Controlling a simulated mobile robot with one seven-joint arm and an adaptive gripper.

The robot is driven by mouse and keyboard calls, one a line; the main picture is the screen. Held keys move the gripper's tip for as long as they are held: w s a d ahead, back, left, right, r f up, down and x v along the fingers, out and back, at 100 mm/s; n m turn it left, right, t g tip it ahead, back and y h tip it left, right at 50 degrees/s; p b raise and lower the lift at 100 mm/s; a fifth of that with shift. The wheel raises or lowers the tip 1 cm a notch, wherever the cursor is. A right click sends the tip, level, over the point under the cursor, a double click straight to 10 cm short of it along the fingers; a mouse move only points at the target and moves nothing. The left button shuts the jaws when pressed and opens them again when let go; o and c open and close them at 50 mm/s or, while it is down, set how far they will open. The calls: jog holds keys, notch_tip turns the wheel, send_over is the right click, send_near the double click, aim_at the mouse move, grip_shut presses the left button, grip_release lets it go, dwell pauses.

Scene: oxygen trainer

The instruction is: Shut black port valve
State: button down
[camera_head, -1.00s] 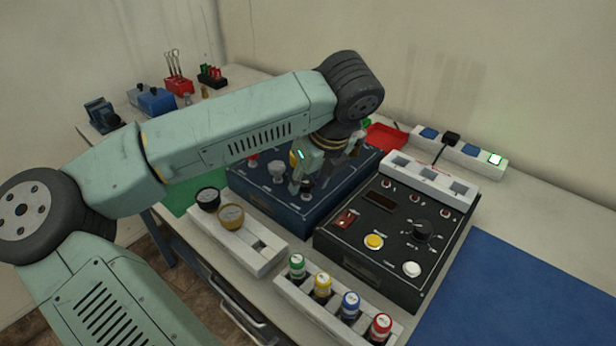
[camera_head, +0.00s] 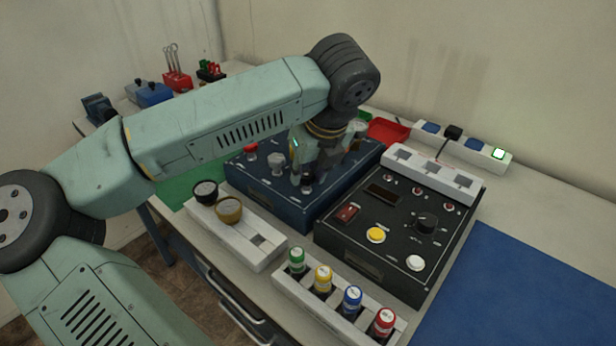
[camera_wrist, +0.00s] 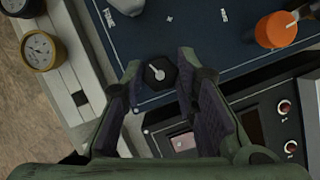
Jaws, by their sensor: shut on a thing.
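The black port valve (camera_wrist: 159,72) is a dark knob with a pale pointer line, on the near edge of the blue panel (camera_wrist: 165,28) in the wrist view. Its small dark top also shows below my gripper (camera_head: 307,176) in the head view. In the wrist view my gripper (camera_wrist: 160,76) has one finger on each side of the knob and is shut on it. The pointer slants across the knob's top. My wrist and fingers hide part of the blue panel in the head view.
An orange knob (camera_wrist: 276,30) stands on the blue panel. A grey knob (camera_head: 276,162) stands left of my gripper. The black control box (camera_head: 395,235) is close on the right. Two gauges (camera_head: 229,210) sit in a white rack at front left, with several capped bottles (camera_head: 352,300) nearer.

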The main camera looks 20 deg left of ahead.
jog(key=m+b, duration=0.1)
jog(key=b, duration=0.1)
jog(key=m+b, duration=0.1)
jog(key=shift+a+f+m+t+h+b, duration=0.1)
jog(key=shift+f+m+t+h+b, duration=0.2)
jog(key=shift+f+t+b, duration=0.1)
jog(key=m+h+b, duration=0.1)
jog(key=m+b, duration=0.1)
jog(key=shift+s+r+m+b, duration=0.1)
jog(key=shift+r+m+b, duration=0.05)
jog(key=shift+m+b, duration=0.2)
jog(key=m+h+b, duration=0.1)
jog(key=m, duration=0.1)
jog(key=m+h+b, duration=0.1)
jog(key=m, duration=0.2)
jog(key=shift+a+r+m+t, duration=0.15)
jog(key=shift+r+m+t, duration=0.1)
jog(key=shift+t, duration=0.15)
jog(key=m+h, duration=0.1)
jog(key=m, duration=0.2)
jog(key=m+g+h, duration=0.1)
jog(key=m, duration=0.2)
jog(key=shift+a, duration=0.1)
jog(key=m+h, duration=0.1)
jog(key=m, duration=0.1)
jog(key=m+g+p, duration=0.1)
jog(key=m, duration=0.2)
jog(key=shift+a+m+g+h, duration=0.1)
jog(key=shift+m+g+h, duration=0.2)
jog(key=shift+h, duration=0.1)
